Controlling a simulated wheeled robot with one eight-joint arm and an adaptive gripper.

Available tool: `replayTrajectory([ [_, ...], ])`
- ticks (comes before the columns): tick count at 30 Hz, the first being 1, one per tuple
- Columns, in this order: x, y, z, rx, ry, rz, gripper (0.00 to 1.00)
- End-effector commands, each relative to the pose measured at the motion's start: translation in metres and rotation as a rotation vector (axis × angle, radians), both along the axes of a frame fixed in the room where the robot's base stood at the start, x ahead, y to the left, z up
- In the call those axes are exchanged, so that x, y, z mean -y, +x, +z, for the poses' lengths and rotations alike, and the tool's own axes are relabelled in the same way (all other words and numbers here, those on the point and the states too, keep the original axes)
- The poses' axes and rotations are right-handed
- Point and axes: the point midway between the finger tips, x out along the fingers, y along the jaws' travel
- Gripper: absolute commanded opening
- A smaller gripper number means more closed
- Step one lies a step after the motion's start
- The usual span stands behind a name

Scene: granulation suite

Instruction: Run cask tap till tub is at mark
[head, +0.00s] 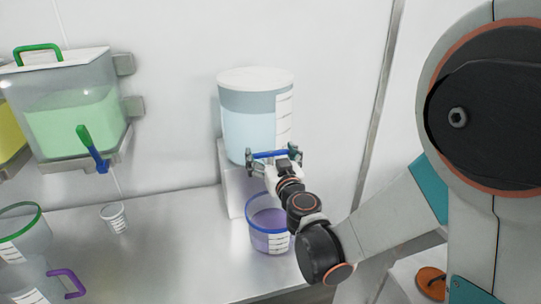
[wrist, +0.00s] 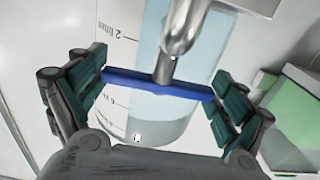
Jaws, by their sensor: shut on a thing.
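The cask (head: 249,125) is a clear vessel with a white lid, a scale strip and pale blue liquid, raised on a white stand (head: 232,188). Its tap has a blue crossbar handle (wrist: 150,84) below a metal pipe (wrist: 183,28). My gripper (head: 275,157) is shut on the handle, with a finger pad at each end of the bar in the wrist view (wrist: 157,90). The tub (head: 270,239), with a blue rim and a scale, stands on the bench below the tap. It looks purple inside; my arm hides part of it, and its exact level and any stream cannot be made out.
A green-liquid tank (head: 75,118) with a blue-green tap lever (head: 92,148) is on the wall at left. A small cup (head: 114,217), a green-rimmed vessel (head: 22,230) and a purple-handled jug (head: 40,280) stand on the bench (head: 170,250). The bench middle is clear.

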Motion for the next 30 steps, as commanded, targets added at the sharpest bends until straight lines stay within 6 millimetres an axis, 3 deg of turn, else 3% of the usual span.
replayTrajectory([
  [14, 0.0006, 0.0001, 0.0, 0.0, 0.0, -0.017, 0.67],
  [15, 0.0006, 0.0001, 0.0, 0.0, 0.0, -0.017, 0.98],
  [30, 0.0014, -0.0042, 0.0001, 0.0, 0.0, -0.015, 1.0],
])
